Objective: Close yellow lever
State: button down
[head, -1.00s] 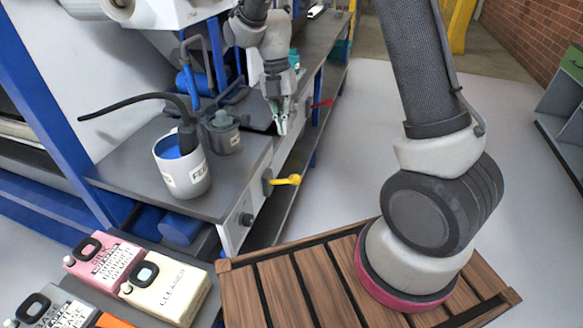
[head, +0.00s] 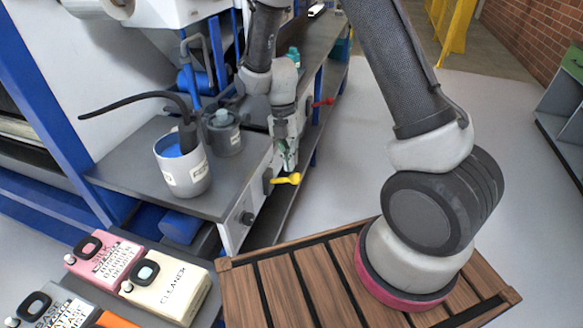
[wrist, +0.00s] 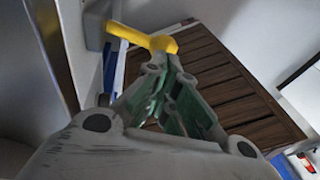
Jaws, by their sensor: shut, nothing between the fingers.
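The yellow lever (head: 287,179) sticks out to the right from a dark mount on the grey front panel of the bench, in the head view. In the wrist view the yellow lever (wrist: 143,38) lies just beyond the fingertips, running from the mount at upper left. My gripper (head: 289,168) is shut and empty, pointing down just above the lever. In the wrist view my gripper (wrist: 172,62) has its green-padded fingers together at the tips, close to the lever's free end. I cannot tell whether they touch.
A red lever (head: 323,102) sits farther back on the same panel. A white mug (head: 183,166) and a grey pot (head: 223,133) stand on the bench (head: 140,177). Grey floor to the right is open.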

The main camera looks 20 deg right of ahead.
aim_at(298, 178)
jog(key=shift+x, duration=1.35)
jog(key=shift+s+d+f, duration=0.25)
jog(key=shift+d+f, duration=0.05)
jog(key=shift+s+d+f, duration=0.25)
jog(key=shift+d+f, duration=0.1)
jog(key=shift+f, duration=0.15)
jog(key=w+d+x, duration=0.1)
jog(key=x, duration=0.7)
jog(key=shift+d+f, duration=0.25)
jog(key=shift+f, duration=0.05)
jog(key=shift+s, duration=0.1)
jog(key=shift+r, duration=0.1)
